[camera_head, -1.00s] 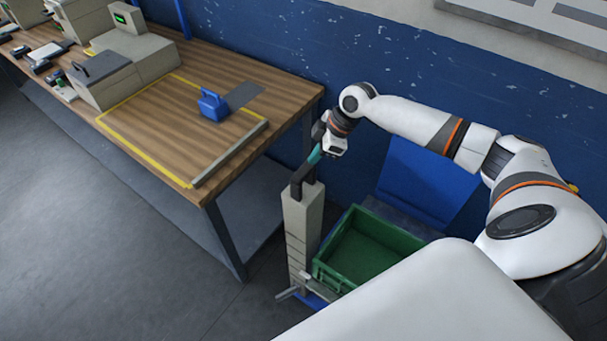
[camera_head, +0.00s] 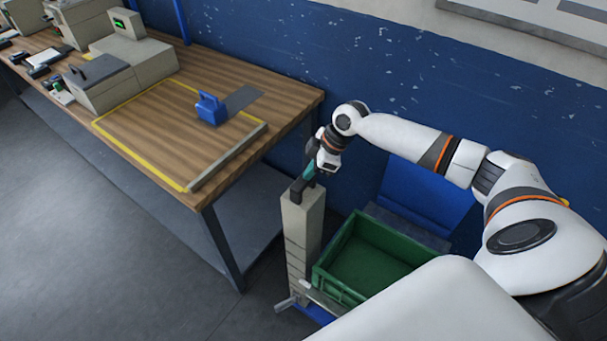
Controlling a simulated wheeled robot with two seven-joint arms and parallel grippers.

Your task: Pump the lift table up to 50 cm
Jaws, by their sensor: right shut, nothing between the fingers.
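A pale beige column (camera_head: 303,235) stands at the right end of the bench, with a dark handle-like part (camera_head: 297,188) on its top. A blue base (camera_head: 316,313) shows low beside the column, and a grey metal bar (camera_head: 287,303) sticks out at its foot. A green crate (camera_head: 366,262) sits right next to the column; what carries it is mostly hidden. My right gripper (camera_head: 307,176), with teal fingers, is shut and empty, pointing down at the column's top beside the dark part. Whether it touches is unclear. My left gripper is not in view.
The wooden bench (camera_head: 165,105) holds a blue block-shaped tool (camera_head: 211,108), a grey-beige machine (camera_head: 105,75) and a yellow outline. A blue panel (camera_head: 415,195) stands behind the crate near the blue wall. The grey floor (camera_head: 90,230) in front of the bench is clear.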

